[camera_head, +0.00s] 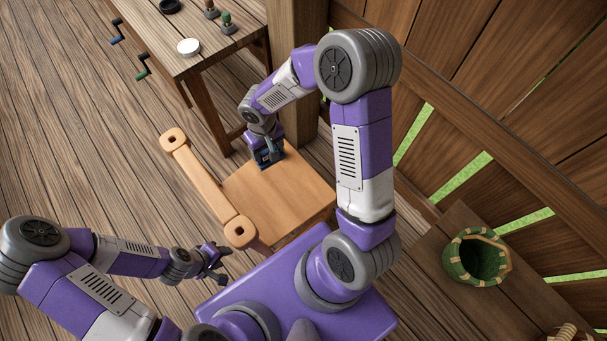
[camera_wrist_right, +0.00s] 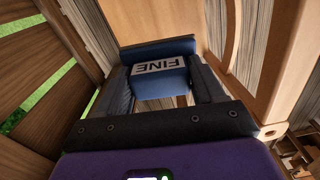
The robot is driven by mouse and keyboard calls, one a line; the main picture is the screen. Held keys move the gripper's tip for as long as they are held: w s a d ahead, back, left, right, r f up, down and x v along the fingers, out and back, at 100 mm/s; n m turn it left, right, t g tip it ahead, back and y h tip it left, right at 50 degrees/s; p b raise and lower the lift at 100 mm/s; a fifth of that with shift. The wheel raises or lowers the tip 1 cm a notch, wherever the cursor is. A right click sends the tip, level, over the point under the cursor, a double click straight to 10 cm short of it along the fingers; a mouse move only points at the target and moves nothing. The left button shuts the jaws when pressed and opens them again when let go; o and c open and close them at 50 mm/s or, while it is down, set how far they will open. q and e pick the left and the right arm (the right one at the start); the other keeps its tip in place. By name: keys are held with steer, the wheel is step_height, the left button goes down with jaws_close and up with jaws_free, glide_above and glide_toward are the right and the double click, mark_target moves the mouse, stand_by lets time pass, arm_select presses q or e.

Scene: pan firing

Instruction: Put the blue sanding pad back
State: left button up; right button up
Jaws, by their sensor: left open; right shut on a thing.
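My right gripper (camera_head: 268,158) is shut on the blue sanding pad (camera_wrist_right: 158,76), which has a white label reading FINE. In the right wrist view the pad sits between the two dark fingers (camera_wrist_right: 160,92). In the head view the pad (camera_head: 266,154) shows as a small dark blue shape over the far part of a wooden seat (camera_head: 275,195). I cannot tell whether it touches the seat. My left gripper (camera_head: 214,264) is open and empty, low and left of the seat, above the floor.
A wooden rail with round holed ends (camera_head: 207,188) runs along the seat's left side. A workbench (camera_head: 205,45) at the back holds a white round lid (camera_head: 188,47) and small handled tools (camera_head: 227,22). A green basket (camera_head: 477,257) stands on a right-hand bench (camera_head: 430,262).

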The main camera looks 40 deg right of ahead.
steer(key=d+f+m+b, duration=0.1)
steer(key=d+f+b, duration=0.4)
steer(key=f, duration=0.8)
steer(key=d+f+m+b, duration=0.1)
steer(key=d+f+b, duration=0.4)
steer(key=f, duration=0.8)
steer(key=s+d+f+m+b, duration=0.1)
steer(key=d+f+b, duration=0.4)
steer(key=f, duration=0.8)
steer(key=shift+s+d+f, duration=0.1)
steer(key=shift+f, duration=0.25)
steer(key=shift+f+b, duration=0.9)
steer(key=shift+f, duration=1.3)
steer(key=shift+f, duration=0.1)
steer(key=o, duration=1)
steer(key=shift+f, duration=0.1)
steer(key=o, duration=0.4)
steer(key=shift+o, duration=0.2)
